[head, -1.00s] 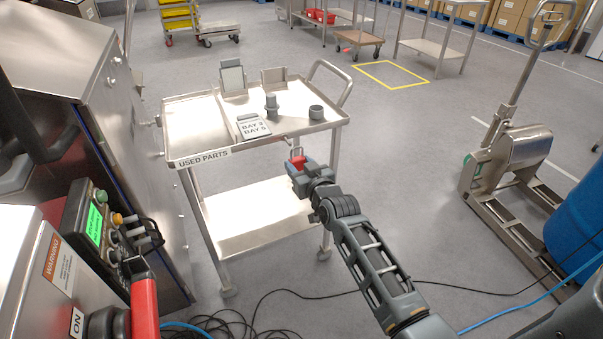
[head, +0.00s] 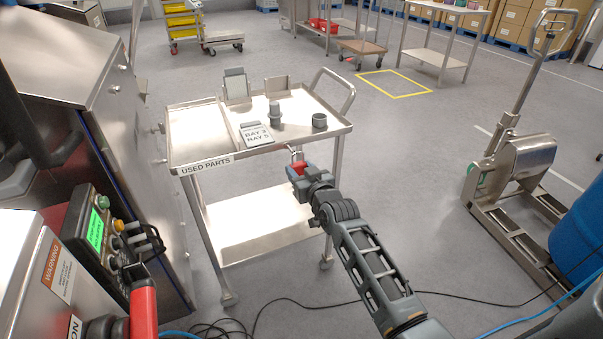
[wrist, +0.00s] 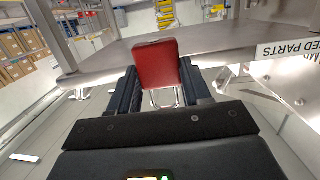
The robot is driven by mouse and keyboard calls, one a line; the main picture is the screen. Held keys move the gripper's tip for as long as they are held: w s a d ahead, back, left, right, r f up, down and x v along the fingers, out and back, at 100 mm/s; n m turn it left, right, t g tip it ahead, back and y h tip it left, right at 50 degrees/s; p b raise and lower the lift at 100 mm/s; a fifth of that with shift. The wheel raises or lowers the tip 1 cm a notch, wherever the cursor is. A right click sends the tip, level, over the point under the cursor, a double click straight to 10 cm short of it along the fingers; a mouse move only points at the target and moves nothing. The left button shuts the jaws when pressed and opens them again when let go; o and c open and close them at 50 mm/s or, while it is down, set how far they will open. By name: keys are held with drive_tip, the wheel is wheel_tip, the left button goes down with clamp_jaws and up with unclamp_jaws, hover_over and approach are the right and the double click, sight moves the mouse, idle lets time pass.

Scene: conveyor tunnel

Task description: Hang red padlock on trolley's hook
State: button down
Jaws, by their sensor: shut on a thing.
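The red padlock (head: 298,169) is between the fingers of my gripper (head: 306,173), just in front of the trolley's (head: 252,155) near edge, toward its right side. In the wrist view the padlock's red body (wrist: 156,63) stands between the two dark fingers (wrist: 160,92), with its silver shackle (wrist: 166,97) partly showing. A small metal shape shows right above the padlock in the head view; I cannot tell whether it is the shackle or the trolley's hook. The hook is not clearly seen, and no hanging contact can be made out.
On the trolley top are a bay sign (head: 256,133), a grey fitting (head: 275,113) and a dark ring (head: 319,120). A control panel (head: 95,225) stands at left, a pallet jack (head: 520,170) at right. Cables lie on the floor in front.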

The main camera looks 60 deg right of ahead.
sight(294, 166)
drive_tip(key=shift+r+b+x, duration=0.2)
drive_tip(key=shift+b+x, duration=0.3)
drive_tip(key=shift+x, duration=0.7)
drive_tip(key=shift+r+b+x, duration=0.15)
drive_tip(key=shift+b+x, duration=0.35)
drive_tip(key=shift+x, duration=0.7)
drive_tip(key=shift+f+b, duration=0.75)
drive_tip(key=shift+c, duration=2.1)
unclamp_jaws()
drive_tip(key=shift+p+v, duration=0.3)
drive_tip(key=shift+v, duration=3.55)
